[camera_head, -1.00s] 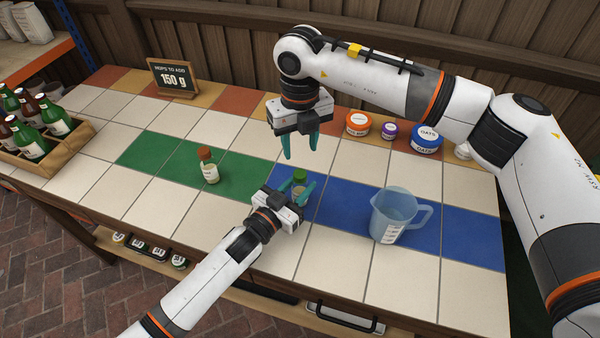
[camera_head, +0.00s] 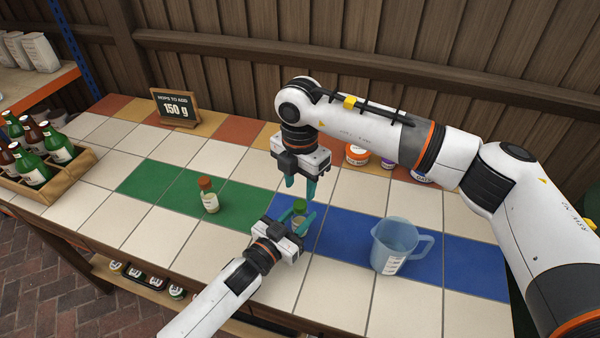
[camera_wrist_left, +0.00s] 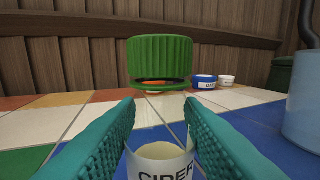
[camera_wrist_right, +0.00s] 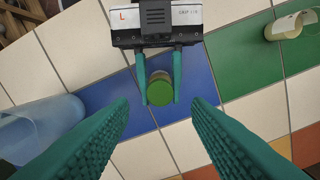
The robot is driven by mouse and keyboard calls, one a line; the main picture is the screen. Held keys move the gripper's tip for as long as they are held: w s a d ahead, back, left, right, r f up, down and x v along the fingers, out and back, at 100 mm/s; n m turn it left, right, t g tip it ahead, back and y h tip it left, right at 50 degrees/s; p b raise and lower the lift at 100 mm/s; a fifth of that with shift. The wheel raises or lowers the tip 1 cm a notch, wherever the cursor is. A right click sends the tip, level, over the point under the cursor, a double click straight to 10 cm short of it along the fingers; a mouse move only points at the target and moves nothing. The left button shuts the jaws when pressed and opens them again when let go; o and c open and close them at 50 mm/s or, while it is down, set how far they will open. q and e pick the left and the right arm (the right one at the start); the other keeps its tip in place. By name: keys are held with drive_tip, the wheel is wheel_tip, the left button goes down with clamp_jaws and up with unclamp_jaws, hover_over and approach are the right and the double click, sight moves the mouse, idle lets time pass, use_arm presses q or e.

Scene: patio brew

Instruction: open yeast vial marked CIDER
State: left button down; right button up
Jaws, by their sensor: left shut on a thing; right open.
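The CIDER vial (camera_wrist_left: 158,160) has a pale label and a green ribbed cap (camera_wrist_left: 160,62); the cap sits on top. It stands upright on the blue tiles; the vial also shows in the head view (camera_head: 299,212). My left gripper (camera_head: 301,222) is shut on the vial's body, one finger on each side, below the cap. My right gripper (camera_head: 301,192) is open and empty, pointing down just above the vial. In the right wrist view the green cap (camera_wrist_right: 155,88) lies beyond my right fingertips, between my left fingers, untouched by the right ones.
A second vial (camera_head: 209,197) with an orange-brown cap stands on the green tiles. A blue measuring jug (camera_head: 393,246) stands to the right. Tubs (camera_head: 358,155) are at the back, partly behind my right arm. A bottle crate (camera_head: 50,188) and a hops sign (camera_head: 175,106) are at left.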

sight(300, 203)
drive_tip(key=shift+f, duration=2.7)
